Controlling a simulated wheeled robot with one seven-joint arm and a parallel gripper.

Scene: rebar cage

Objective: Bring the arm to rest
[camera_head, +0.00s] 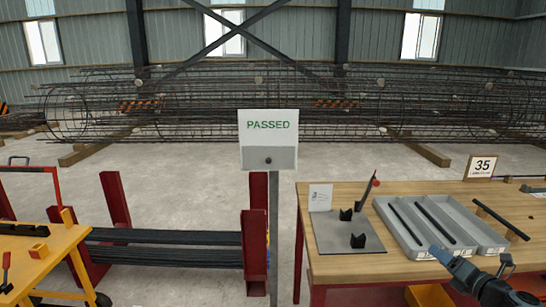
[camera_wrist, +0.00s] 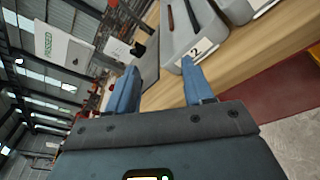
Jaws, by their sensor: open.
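My gripper (camera_wrist: 160,86) is open in the wrist view, with its two blue fingers apart and nothing between them. The wooden bench edge and a grey tray (camera_wrist: 187,42) marked with a number show beyond the fingers. In the head view, my arm comes in from the lower right. Its blue end (camera_head: 437,254) shows over the front edge of the grey tray (camera_head: 408,252) on the wooden bench (camera_head: 348,265). I cannot tell from this view whether it touches the tray.
The tray's compartments hold dark bars (camera_head: 435,223). A grey plate (camera_head: 335,237) with two black V-blocks lies left of it. A "PASSED" sign (camera_head: 268,128) stands left of the bench. A yellow cart (camera_head: 30,265) is at far left. Rebar cages (camera_head: 290,110) lie behind open floor.

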